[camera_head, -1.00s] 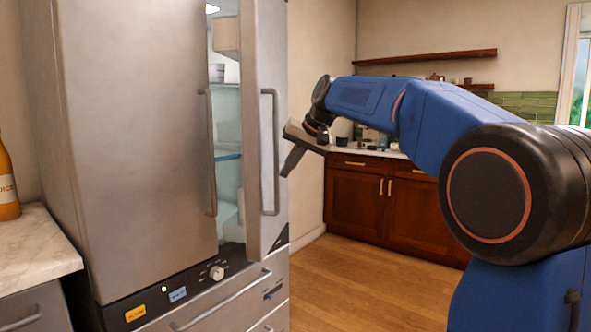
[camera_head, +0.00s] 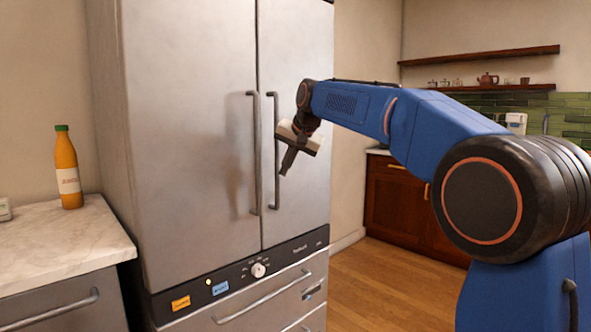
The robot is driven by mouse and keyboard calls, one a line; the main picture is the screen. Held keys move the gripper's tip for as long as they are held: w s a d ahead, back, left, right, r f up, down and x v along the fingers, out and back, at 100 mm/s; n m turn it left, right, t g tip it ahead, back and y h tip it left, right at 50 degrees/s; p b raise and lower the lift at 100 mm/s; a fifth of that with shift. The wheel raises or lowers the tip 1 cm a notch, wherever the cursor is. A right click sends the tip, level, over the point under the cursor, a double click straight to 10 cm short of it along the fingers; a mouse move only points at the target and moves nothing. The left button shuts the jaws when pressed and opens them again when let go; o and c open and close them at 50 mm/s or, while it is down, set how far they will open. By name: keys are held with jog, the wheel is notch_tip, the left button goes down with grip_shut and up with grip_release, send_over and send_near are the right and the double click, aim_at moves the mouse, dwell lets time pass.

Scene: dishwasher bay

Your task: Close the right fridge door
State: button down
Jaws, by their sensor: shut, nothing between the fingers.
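The right fridge door (camera_head: 295,60) is a narrow grey metal panel on the right of the fridge front. It looks flush with the left fridge door (camera_head: 190,120), with only a thin dark seam between them and no interior showing. Its vertical handle (camera_head: 276,150) stands next to the left door's handle (camera_head: 254,150). My gripper (camera_head: 284,173) is shut and empty, pointing down in front of the right door, just right of its handle. I cannot tell whether it touches the door.
A control panel with a knob (camera_head: 258,270) and drawers lie below the doors. A marble counter (camera_head: 60,245) with an orange juice bottle (camera_head: 67,170) stands at left. Wooden cabinets (camera_head: 395,195) are behind my arm. The wooden floor (camera_head: 370,285) right of the fridge is clear.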

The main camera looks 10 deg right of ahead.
jog(key=shift+w+a+r, duration=0.15)
jog(key=shift+w+a, duration=0.15)
jog(key=shift+a, duration=0.1)
jog(key=shift+w+a+r, duration=0.1)
jog(key=shift+a, duration=0.1)
jog(key=shift+s+d+r, duration=0.1)
jog(key=shift+s+r, duration=0.1)
jog(key=shift+r, duration=0.25)
jog(key=d+f+v, duration=0.1)
jog(key=v, duration=1.4)
jog(key=s+d+f, duration=0.4)
jog(key=s, duration=0.4)
jog(key=s+d+f+n+h, duration=0.1)
jog(key=s+d+f, duration=0.3)
jog(key=s+f, duration=0.7)
jog(key=s+d+f+n+g+h, duration=0.1)
jog(key=s+d+f, duration=0.3)
jog(key=s+f, duration=0.7)
jog(key=s+d+f+n+h, duration=0.1)
jog(key=s+d+f, duration=0.3)
jog(key=s+f, duration=0.8)
notch_tip(320, 180, down, 6)
jog(key=shift+f+n+g, duration=0.1)
jog(key=shift+n+g, duration=0.3)
